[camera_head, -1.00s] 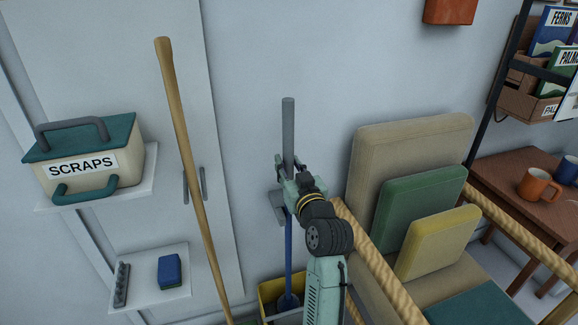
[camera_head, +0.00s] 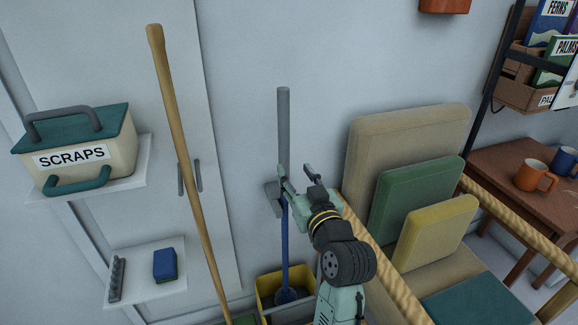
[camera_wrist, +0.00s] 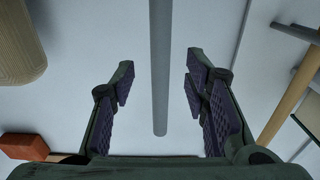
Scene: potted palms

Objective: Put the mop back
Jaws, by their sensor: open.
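The mop (camera_head: 284,120) stands upright against the wall, with a grey upper handle and a blue lower shaft. Its lower end is in a yellow bucket (camera_head: 265,300). A grey wall holder (camera_head: 271,192) is beside the shaft; my gripper partly hides this area, so I cannot tell how firmly it holds the mop. My gripper (camera_head: 294,171) is open, just in front and to the right of the handle. In the wrist view the handle (camera_wrist: 160,40) appears between the spread fingers of my gripper (camera_wrist: 160,85), touching neither.
A wooden pole (camera_head: 180,130) leans at the left. A scraps box (camera_head: 110,160) and a blue sponge (camera_head: 165,263) sit on shelves there. A bench with cushions (camera_head: 410,135) and a rope-like rail (camera_head: 385,265) is close at the right of my arm. A table (camera_head: 515,190) with mugs is farther right.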

